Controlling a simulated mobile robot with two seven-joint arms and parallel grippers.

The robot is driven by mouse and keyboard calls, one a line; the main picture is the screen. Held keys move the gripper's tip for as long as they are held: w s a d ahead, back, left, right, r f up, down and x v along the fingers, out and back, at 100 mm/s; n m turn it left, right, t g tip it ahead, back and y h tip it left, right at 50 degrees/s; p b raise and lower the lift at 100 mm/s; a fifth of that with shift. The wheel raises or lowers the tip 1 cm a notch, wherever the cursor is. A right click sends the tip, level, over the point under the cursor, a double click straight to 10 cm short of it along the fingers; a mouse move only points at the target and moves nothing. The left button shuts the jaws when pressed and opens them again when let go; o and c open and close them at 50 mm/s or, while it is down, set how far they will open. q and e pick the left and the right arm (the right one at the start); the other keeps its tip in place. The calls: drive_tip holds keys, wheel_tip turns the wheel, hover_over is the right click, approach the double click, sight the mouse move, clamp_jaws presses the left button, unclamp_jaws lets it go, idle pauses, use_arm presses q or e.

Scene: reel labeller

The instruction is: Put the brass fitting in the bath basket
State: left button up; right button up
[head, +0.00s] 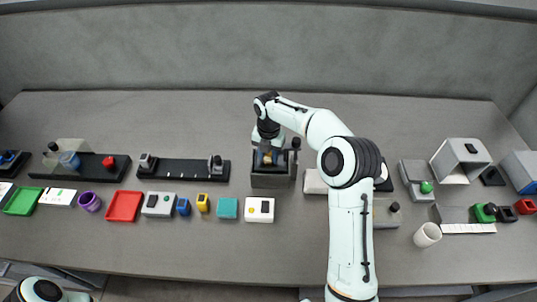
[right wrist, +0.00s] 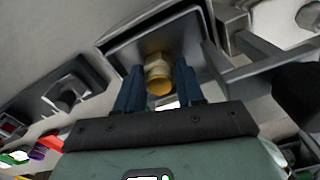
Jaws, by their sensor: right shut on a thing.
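The brass fitting (right wrist: 158,74) is between the blue fingers of my right gripper (right wrist: 157,88), which is shut on it. In the head view my right gripper (head: 266,159) points down over the open top of a grey bath box (head: 270,181), with a small brass patch between its fingers. In the right wrist view the dark rectangular opening of the bath (right wrist: 113,48) lies behind the fitting. The basket cannot be told apart from the bath, and whether the fitting touches it is unclear. My left gripper is out of view; only part of my left arm shows.
A dark upright lever (head: 295,147) stands at the bath's right side. A black rail fixture (head: 183,169) is to the left. A white button box (head: 259,209), a teal block (head: 227,208) and a red tray (head: 124,206) lie in front. A white cup (head: 427,235) stands right.

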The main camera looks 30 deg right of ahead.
drive_tip(key=shift+w, duration=0.15)
drive_tip(key=shift+f, duration=0.1)
drive_tip(key=o, duration=0.8)
wheel_tip(320, 180, up, 12)
drive_tip(key=shift+r+p, duration=0.2)
drive_tip(key=shift+p, duration=0.1)
